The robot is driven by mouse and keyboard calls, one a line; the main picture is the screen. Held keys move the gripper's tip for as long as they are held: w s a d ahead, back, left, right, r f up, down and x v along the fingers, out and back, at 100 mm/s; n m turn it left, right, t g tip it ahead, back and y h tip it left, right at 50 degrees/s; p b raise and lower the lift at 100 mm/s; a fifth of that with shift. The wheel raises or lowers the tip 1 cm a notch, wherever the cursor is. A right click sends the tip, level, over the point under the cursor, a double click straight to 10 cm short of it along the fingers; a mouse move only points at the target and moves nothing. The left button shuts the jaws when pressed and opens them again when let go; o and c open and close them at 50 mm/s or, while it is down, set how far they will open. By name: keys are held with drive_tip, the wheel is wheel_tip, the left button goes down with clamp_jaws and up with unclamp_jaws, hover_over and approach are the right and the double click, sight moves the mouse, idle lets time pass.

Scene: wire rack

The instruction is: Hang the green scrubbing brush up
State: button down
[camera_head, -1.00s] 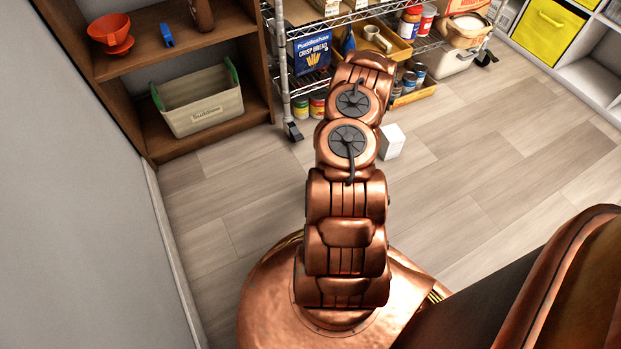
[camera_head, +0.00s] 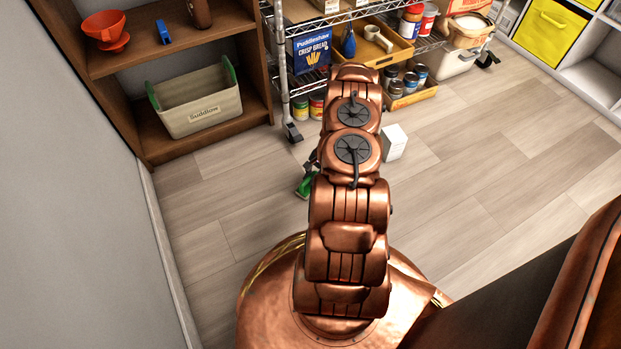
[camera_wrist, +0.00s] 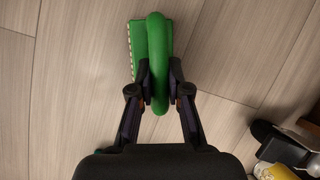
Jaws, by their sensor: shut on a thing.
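The green scrubbing brush (camera_wrist: 139,45) shows in the wrist view, with a rounded loop handle and pale bristles along its left edge. My gripper (camera_wrist: 157,78) is shut on its handle, one dark finger on each side. In the head view, a small part of the green brush (camera_head: 306,186) shows to the left of my arm, above the floor. My arm hides most of the brush and the gripper there. I see no hook in these frames.
A wire rack (camera_head: 284,75) with food boxes, cans and wooden trays stands ahead. A brown shelf (camera_head: 150,125) with a beige bin (camera_head: 200,108) is at the left. A white box (camera_head: 394,143) stands on the floor right of my arm. The floor to the right is clear.

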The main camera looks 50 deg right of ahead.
drive_tip(key=c, duration=1.1)
unclamp_jaws()
drive_tip(key=shift+c, duration=0.2)
